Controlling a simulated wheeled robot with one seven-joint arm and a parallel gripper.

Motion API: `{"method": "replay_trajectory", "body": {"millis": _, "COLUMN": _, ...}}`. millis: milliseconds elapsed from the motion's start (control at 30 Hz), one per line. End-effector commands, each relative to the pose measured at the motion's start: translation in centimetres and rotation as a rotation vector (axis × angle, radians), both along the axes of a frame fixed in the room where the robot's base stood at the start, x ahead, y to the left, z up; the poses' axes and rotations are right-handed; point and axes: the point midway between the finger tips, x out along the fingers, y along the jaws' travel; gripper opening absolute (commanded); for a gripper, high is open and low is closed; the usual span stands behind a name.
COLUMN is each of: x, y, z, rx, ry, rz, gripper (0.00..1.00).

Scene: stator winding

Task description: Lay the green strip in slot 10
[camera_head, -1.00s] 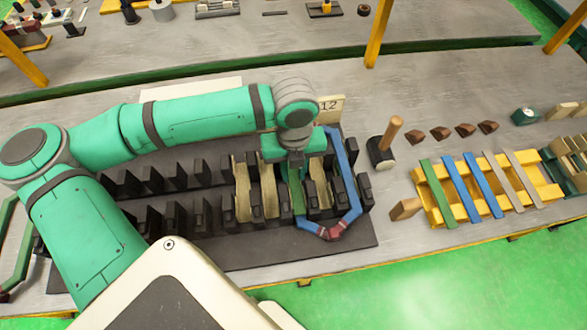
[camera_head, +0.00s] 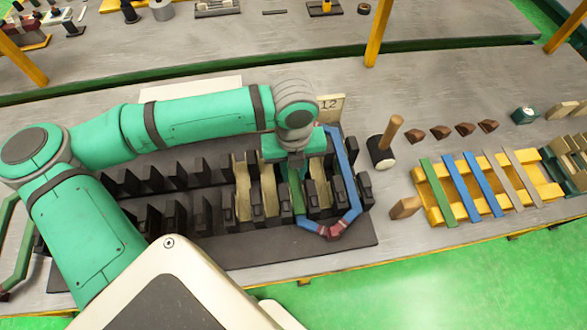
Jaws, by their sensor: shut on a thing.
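My gripper (camera_head: 291,168) is low over the right part of the black slotted stator block (camera_head: 330,252). It is shut on a green strip (camera_head: 297,196), which stretches down from the jaws toward the near teeth, between two tan-lined slots. The strip's far end is hidden under my gripper, and I cannot tell whether it touches the slot floor. Tan liners (camera_head: 242,195) show in slots to the left and right of the strip. A blue coil (camera_head: 349,168) with a dark red joint loops around the right end. A small plate marked 12 (camera_head: 331,106) stands behind.
A yellow rack (camera_head: 437,211) at right holds another green strip (camera_head: 432,180), blue strips (camera_head: 453,178) and tan strips. A mallet (camera_head: 383,149), a wooden block (camera_head: 405,207) and several brown wedges (camera_head: 440,132) lie near it. Black teeth (camera_head: 126,183) line the block leftward.

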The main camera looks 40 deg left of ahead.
Motion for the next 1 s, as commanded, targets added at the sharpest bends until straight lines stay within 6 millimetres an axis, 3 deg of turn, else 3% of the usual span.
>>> {"method": "replay_trajectory", "body": {"millis": 567, "x": 0.02, "y": 0.01, "z": -0.41, "rx": 0.001, "ry": -0.001, "rz": 0.0, "gripper": 0.0}}
{"method": "replay_trajectory", "body": {"millis": 600, "x": 0.02, "y": 0.01, "z": -0.4, "rx": 0.001, "ry": -0.001, "rz": 0.0, "gripper": 0.3}}
{"method": "replay_trajectory", "body": {"millis": 667, "x": 0.01, "y": 0.0, "z": -0.4, "rx": 0.001, "ry": -0.001, "rz": 0.0, "gripper": 0.44}}
{"method": "replay_trajectory", "body": {"millis": 1000, "x": 0.01, "y": 0.01, "z": -0.41, "rx": 0.0, "ry": 0.0, "rz": 0.0, "gripper": 0.45}}
